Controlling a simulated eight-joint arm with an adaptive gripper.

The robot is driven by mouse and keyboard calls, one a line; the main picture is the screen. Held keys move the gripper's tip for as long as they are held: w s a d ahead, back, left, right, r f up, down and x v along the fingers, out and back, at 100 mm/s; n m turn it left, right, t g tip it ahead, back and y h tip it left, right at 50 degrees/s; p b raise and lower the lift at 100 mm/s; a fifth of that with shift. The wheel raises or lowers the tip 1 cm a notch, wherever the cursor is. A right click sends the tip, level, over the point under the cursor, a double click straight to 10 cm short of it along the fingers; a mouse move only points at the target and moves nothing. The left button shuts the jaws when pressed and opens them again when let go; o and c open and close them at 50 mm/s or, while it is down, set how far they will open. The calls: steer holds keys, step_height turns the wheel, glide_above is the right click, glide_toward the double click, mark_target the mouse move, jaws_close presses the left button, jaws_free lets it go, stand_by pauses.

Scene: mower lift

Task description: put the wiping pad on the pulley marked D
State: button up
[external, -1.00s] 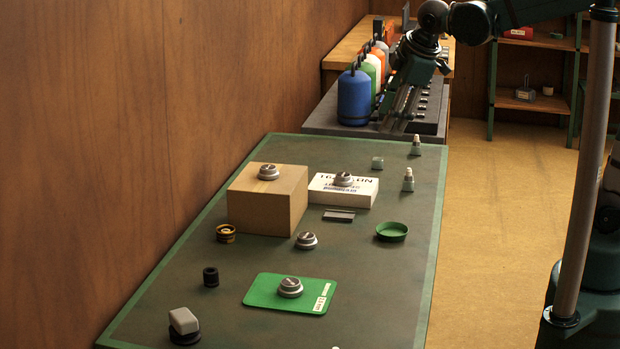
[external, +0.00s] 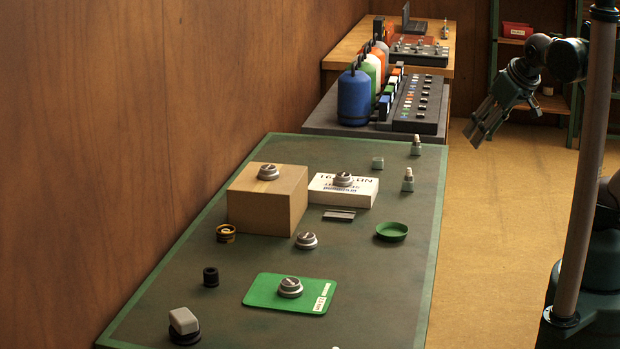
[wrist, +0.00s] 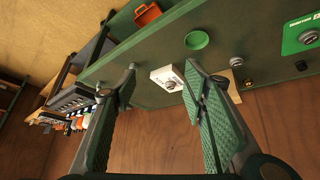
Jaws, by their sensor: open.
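A pale grey block (external: 183,320), which looks like the wiping pad, rests tilted on a black round base at the near left of the green table. Several silver round pieces look like the pulleys: one on the wooden box (external: 268,171), one on the white box (external: 343,179), one on the bare table (external: 306,240) and one on the green mat (external: 290,287). Their markings are too small to read, so I cannot tell which is D. My gripper (external: 476,134) is open and empty, in the air right of the table's far end. Its spread fingers show in the wrist view (wrist: 160,80).
The wooden box (external: 260,208) and white box (external: 352,196) stand mid-table. A green dish (external: 392,231), a black cylinder (external: 210,277) and a brass-coloured ring (external: 226,233) lie around them. Coloured bottles (external: 354,97) stand beyond. The table's right near area is mostly clear.

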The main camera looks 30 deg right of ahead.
steer(key=shift+s+d+f+m, duration=0.5)
steer(key=shift+s+d+m, duration=0.2)
steer(key=shift+s+d, duration=0.15)
